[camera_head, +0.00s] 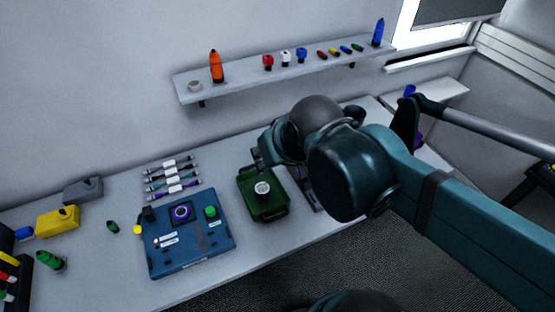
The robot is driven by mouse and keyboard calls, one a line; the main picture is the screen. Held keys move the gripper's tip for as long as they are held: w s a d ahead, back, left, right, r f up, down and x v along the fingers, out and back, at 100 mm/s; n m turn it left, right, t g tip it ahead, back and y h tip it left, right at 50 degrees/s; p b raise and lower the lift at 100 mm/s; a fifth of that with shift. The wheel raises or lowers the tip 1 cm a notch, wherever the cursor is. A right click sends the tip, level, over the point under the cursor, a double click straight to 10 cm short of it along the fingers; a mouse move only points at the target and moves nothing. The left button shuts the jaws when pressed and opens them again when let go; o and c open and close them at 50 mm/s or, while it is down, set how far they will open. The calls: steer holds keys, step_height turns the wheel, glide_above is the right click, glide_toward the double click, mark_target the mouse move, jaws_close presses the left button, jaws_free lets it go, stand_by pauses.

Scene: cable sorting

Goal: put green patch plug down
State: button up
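A small dark green plug-like piece (113,227) lies on the table, left of the blue board. I cannot tell for sure that it is the green patch plug. My gripper (260,158) is at the end of the teal arm, over the back edge of the dark green tray (275,212). Its fingers are small and dark, and partly hidden by my own arm. I cannot tell whether they are open or shut, or whether they hold anything. A round grey-white piece (263,188) sits in the tray.
A blue board (190,258) carries a purple ring and green button. Cables with white labels (172,175) lie behind it. A yellow box (58,221), a grey box (83,191) and a green bottle-like item (50,260) stand left. A wall shelf (235,91) holds small items.

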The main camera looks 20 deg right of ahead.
steer(key=shift+s+d+f, duration=0.2)
steer(key=shift+s+d, duration=0.4)
steer(key=shift+s, duration=0.1)
steer(key=shift+f, duration=0.1)
steer(key=shift+f+b, duration=1.5)
steer(key=shift+b, duration=0.1)
